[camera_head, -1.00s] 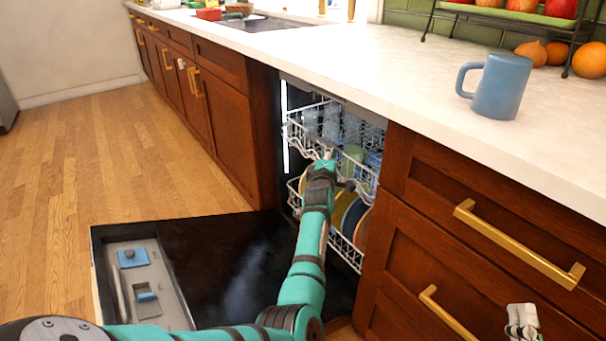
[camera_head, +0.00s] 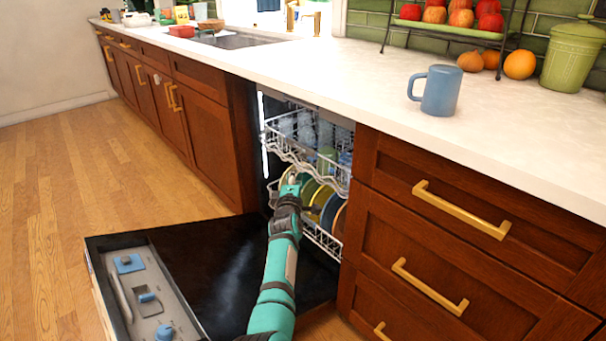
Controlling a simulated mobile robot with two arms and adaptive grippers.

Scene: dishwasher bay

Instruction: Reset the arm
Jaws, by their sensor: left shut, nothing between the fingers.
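My left arm reaches from the bottom of the head view toward the open dishwasher. Its left gripper (camera_head: 291,180) is shut and empty, at the front of the racks, near the lower rack (camera_head: 322,240) and below the upper rack (camera_head: 306,158). The fingers are small in the picture, and I cannot tell whether they touch a rack. My right gripper is not in view.
The dishwasher door (camera_head: 215,275) lies folded down below my arm. Plates (camera_head: 327,208) stand in the lower rack; glasses and a green cup (camera_head: 326,160) are in the upper rack. A blue mug (camera_head: 440,91) stands on the counter (camera_head: 350,75). Drawer handles (camera_head: 460,209) stick out at right.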

